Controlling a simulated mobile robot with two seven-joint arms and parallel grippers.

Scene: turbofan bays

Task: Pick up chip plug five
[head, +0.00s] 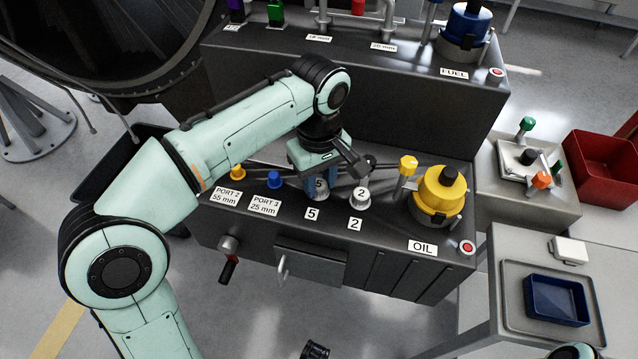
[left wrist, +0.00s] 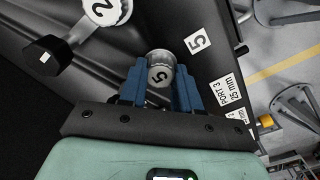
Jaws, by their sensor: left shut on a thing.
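Chip plug five is a silver round plug with a 5 on its top (left wrist: 160,76); in the head view it is mostly hidden by my gripper, with its 5 just showing (head: 319,184). My left gripper (left wrist: 161,88) has its blue fingers on both sides of the plug and is shut on it; it also shows in the head view (head: 317,187). The plug is at its place on the dark bench by the "5" label (head: 312,214). I cannot tell whether it is seated or lifted. My right gripper is not in view.
Chip plug two (head: 359,197) stands close to the right of my gripper. A black-ended lever (left wrist: 45,53) is near it. A blue cap (head: 274,179), yellow oil cap (head: 440,190) and yellow knob (head: 408,166) are on the same bench. A blue tray (head: 556,300) is at the right.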

